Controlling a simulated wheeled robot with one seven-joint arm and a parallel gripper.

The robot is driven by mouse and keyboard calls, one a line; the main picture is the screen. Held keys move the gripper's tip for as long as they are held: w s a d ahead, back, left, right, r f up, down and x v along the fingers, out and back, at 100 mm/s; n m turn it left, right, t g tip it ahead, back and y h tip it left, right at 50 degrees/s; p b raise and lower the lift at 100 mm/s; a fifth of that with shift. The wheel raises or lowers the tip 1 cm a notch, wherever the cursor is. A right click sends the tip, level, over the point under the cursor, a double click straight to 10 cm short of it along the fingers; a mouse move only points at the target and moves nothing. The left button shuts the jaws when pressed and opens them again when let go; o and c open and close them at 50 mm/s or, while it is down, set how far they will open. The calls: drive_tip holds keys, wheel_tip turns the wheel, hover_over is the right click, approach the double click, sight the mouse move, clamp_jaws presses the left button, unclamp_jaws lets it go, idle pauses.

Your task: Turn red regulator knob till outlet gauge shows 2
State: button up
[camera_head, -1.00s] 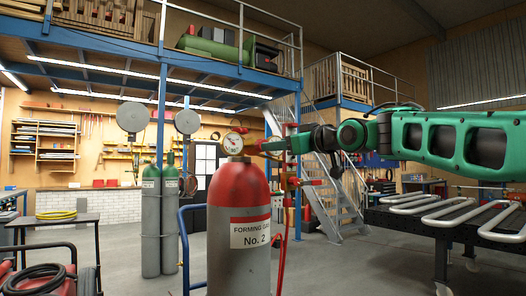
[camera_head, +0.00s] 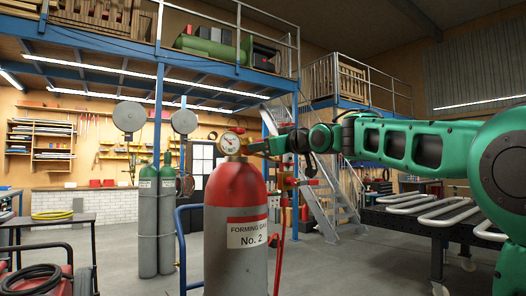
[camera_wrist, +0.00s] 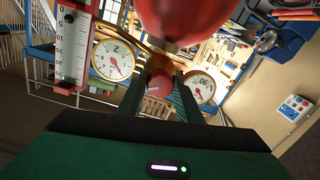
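The red regulator knob (camera_wrist: 159,82) shows in the wrist view, between my gripper's two dark fingers (camera_wrist: 160,92). The fingers stand apart on either side of it; whether they press on it is unclear. A round white gauge (camera_wrist: 113,60) marked with a 2 is left of the knob, appearing turned over, and a second gauge (camera_wrist: 200,88) is to the right. Their needle readings are too small to tell, as is which one is the outlet gauge. In the head view, a gauge (camera_head: 230,143) sits above the red-topped cylinder (camera_head: 236,190), and my gripper (camera_head: 255,147) reaches it from the right.
A flowmeter tube with a scale (camera_wrist: 72,45) stands at the left in the wrist view, close to the left gauge. A black table with bent coils (camera_head: 415,222) lies to the right, under my arm.

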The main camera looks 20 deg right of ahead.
idle(0.4)
drive_tip(key=o, duration=1)
drive_tip(key=shift+o, duration=0.2)
drive_tip(key=v, duration=1)
drive_tip(key=shift+s+d, duration=0.25)
drive_tip(key=shift+s, duration=0.05)
